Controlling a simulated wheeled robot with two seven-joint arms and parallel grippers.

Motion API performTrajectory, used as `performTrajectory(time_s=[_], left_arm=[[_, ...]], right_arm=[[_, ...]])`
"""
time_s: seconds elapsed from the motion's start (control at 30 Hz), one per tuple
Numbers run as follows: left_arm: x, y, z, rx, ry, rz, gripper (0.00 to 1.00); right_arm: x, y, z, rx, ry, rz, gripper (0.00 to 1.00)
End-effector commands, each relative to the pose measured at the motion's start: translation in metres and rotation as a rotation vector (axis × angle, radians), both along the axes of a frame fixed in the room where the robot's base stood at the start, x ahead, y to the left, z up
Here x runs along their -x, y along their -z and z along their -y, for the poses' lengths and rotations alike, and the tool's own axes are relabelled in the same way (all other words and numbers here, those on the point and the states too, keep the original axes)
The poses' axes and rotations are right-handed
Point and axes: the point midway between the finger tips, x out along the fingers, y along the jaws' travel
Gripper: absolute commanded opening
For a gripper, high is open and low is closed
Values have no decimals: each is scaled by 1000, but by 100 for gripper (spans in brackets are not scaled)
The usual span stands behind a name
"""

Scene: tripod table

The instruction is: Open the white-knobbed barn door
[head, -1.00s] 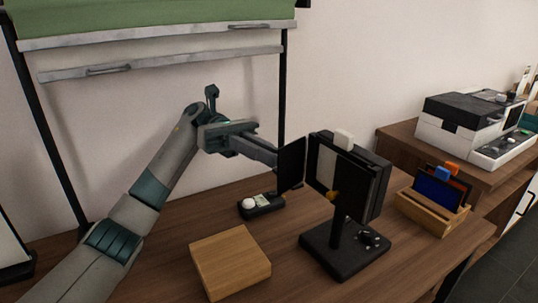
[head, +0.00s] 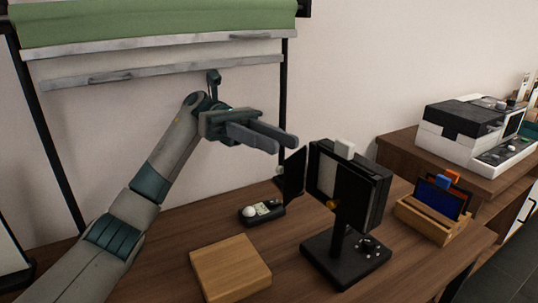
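A black lamp head (head: 378,188) stands on a short post with a square base (head: 345,258) on the wooden table. A dark barn door panel (head: 294,172) stands out from the left side of the lamp head, swung away from its pale front. A small white knob (head: 279,170) shows at this panel's left side. An orange-yellow knob (head: 333,204) shows lower on the lamp's front. My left gripper (head: 283,145) is just above and left of the white-knobbed panel, its two fingers apart and empty. It appears clear of the panel. My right gripper is not in view.
A wooden block (head: 230,266) and a small black device with a white ball (head: 262,213) lie on the table (head: 165,255) left of the lamp. A wooden holder (head: 432,222) stands to the right. A white-and-black machine (head: 470,135) sits on the brown cabinet behind.

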Motion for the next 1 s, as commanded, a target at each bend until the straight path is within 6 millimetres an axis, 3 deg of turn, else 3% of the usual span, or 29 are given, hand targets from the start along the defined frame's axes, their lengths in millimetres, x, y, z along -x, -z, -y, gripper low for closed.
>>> performTrajectory(time_s=[0.3, 0.53, 0.7, 1.0], left_arm=[[27, -32, 52, 0, 5, 2, 31], [42, -53, 81, 0, 3, -1, 31], [47, -60, 93, 0, 2, -1, 31], [49, -62, 96, -1, 1, -2, 31]], right_arm=[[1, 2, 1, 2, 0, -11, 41], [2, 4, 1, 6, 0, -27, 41], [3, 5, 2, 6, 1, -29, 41], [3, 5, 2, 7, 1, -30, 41]])
